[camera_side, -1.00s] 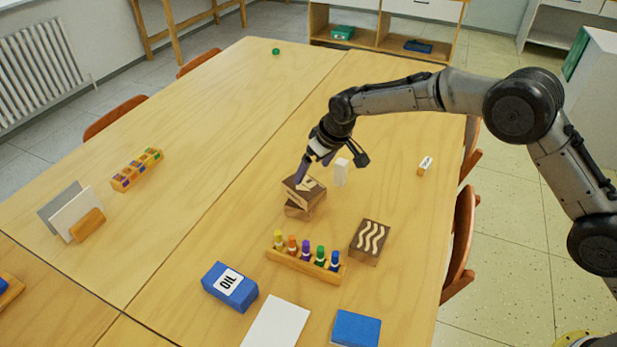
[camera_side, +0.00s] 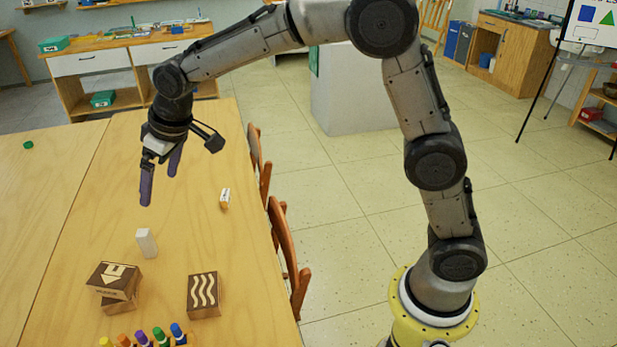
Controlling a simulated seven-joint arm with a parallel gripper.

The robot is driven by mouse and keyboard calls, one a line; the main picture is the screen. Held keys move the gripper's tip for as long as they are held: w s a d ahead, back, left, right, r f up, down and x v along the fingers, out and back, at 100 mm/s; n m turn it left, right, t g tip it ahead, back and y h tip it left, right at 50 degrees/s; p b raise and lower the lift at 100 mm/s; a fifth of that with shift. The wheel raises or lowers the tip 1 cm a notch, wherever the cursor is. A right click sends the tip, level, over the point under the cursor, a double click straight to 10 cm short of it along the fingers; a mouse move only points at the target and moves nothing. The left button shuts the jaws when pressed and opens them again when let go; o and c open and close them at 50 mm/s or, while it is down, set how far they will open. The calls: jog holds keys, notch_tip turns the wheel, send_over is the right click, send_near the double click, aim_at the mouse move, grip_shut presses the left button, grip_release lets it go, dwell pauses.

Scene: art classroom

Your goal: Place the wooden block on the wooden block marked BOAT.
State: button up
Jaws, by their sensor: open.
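Two wooden blocks are stacked on the table at the lower left. The upper block (camera_side: 113,279) has a dark top with a pale arrow-like mark and small lettering on its side, too small to read. It rests on the lower block (camera_side: 122,304), turned a little against it. The lower block is mostly hidden, so I cannot tell whether it reads BOAT. A third wooden block (camera_side: 203,295) with pale wavy lines stands apart to the right. My gripper (camera_side: 160,186) is open and empty, above the table and clear of the stack.
A white upright block (camera_side: 146,242) stands just behind the stack. A small labelled piece (camera_side: 224,198) is near the table's right edge. Coloured bottles (camera_side: 160,336) are at the bottom edge. Chairs (camera_side: 285,245) line the right side. The table's middle (camera_side: 100,190) is clear.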

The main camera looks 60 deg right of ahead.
jog(key=s+d+r+m, duration=0.1)
jog(key=s+d+r, duration=0.25)
jog(key=s, duration=0.25)
jog(key=s+d+r, duration=0.3)
jog(key=s+d, duration=0.1)
jog(key=s, duration=0.1)
jog(key=s+d+f+m, duration=0.1)
jog(key=s+d+f, duration=0.1)
jog(key=s, duration=1)
jog(key=s+d+f+m+t+h, duration=0.1)
jog(key=s+d, duration=0.3)
jog(key=s, duration=0.8)
jog(key=shift+d+f, duration=0.35)
jog(key=shift+f, duration=0.1)
